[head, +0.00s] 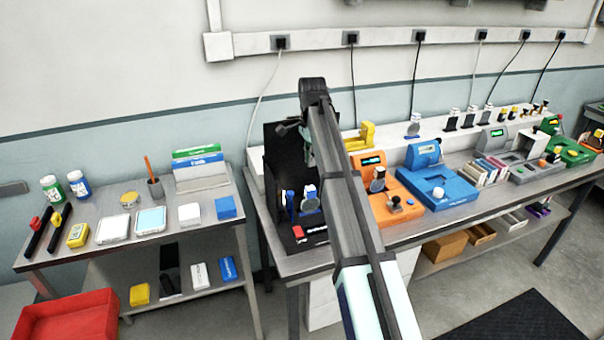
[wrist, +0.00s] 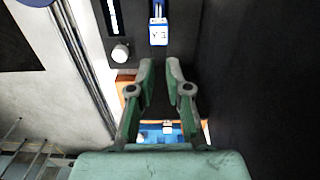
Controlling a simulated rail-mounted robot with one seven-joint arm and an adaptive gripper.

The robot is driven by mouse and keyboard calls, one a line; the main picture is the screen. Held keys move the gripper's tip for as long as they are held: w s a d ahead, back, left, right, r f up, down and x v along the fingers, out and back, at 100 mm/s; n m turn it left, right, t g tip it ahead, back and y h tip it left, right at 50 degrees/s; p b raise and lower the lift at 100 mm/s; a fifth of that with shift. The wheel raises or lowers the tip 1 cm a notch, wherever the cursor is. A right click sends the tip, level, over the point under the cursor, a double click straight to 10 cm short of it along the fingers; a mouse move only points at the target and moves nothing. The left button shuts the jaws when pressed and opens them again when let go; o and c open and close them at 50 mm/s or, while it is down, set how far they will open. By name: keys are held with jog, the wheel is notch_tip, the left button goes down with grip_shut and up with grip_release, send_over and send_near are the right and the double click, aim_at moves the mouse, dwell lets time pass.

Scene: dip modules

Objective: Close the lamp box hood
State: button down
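The lamp box (head: 290,225) is black and stands at the left end of the long bench, with a red switch at its front. A tall black panel (head: 273,142) rises at its left and back; it looks like the hood, raised. My arm hides part of the box. My gripper (head: 308,152) is green, tilted and beside this panel, in front of the box's upper part. In the wrist view my gripper (wrist: 160,66) has its fingertips apart, with nothing seen between them. A large dark surface (wrist: 260,90) fills the right side there; I cannot tell whether it touches the gripper.
Inside the box stand blue and white items (head: 309,197). An orange device (head: 385,190) and a blue device (head: 437,187) are to the right on the bench. A lower side table (head: 110,250) with small items stands left, beyond a narrow gap.

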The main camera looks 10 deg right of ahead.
jog(key=w+a+r+n+t+y, duration=0.1)
jog(key=w+r+n+t, duration=0.35)
jog(key=r+n, duration=0.55)
jog(key=w+a+r+n+t, duration=0.1)
jog(key=w+r+n+t, duration=0.3)
jog(key=r+n, duration=0.55)
notch_tip(320, 180, down, 8)
jog(key=w+m+g+p, duration=0.1)
jog(key=w+m+p, duration=0.1)
jog(key=p, duration=0.2)
jog(key=shift+w+a+r+p, duration=0.2)
jog(key=shift+w+r+p, duration=0.1)
jog(key=shift+w, duration=0.1)
jog(key=shift+f, duration=0.1)
